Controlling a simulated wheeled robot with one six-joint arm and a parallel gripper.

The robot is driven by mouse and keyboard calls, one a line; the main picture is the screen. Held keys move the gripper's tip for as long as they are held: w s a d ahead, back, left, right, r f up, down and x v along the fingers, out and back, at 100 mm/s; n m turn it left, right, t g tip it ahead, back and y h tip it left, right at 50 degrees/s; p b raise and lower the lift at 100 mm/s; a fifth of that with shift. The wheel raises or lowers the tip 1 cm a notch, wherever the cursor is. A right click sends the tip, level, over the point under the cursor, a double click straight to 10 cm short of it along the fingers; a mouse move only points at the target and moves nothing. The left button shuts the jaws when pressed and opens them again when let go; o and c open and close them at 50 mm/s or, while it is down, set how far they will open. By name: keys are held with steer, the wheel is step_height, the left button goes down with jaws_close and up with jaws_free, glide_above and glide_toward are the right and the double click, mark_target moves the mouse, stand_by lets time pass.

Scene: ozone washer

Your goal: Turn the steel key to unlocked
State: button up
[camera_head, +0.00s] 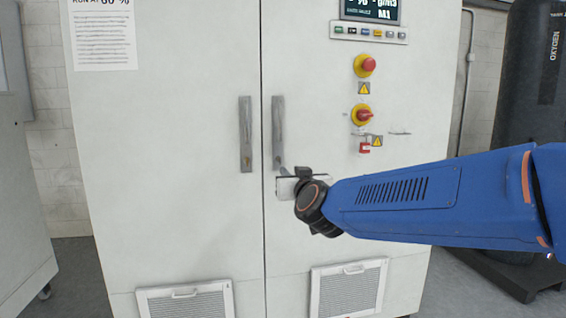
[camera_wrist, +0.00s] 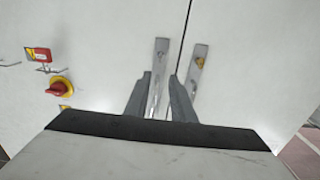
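I cannot make out a steel key for certain in either view. The cabinet has two upright grey door handles, the left handle (camera_head: 245,135) and the right handle (camera_head: 278,130). The right handle also shows in the wrist view (camera_wrist: 160,65), and the left one with a small yellow patch near its end (camera_wrist: 197,72). My gripper (camera_head: 284,178) is at the lower end of the right handle. In the wrist view my gripper (camera_wrist: 160,90) has its fingers apart, with that handle seen between them. Whether they touch it I cannot tell. The handle's lower end is partly hidden.
Right of the handles are a red button (camera_head: 368,64), a red rotary switch on yellow (camera_head: 364,115), a red padlock-like tag (camera_head: 365,148) and a thin metal piece (camera_head: 399,132). Vent grilles (camera_head: 348,290) sit low on the doors. A dark oxygen cylinder (camera_head: 525,90) stands at right.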

mark_target(280, 161)
steer(key=x, duration=1.3)
steer(key=shift+w, duration=0.4)
steer(key=shift+a, duration=0.1)
jaws_close()
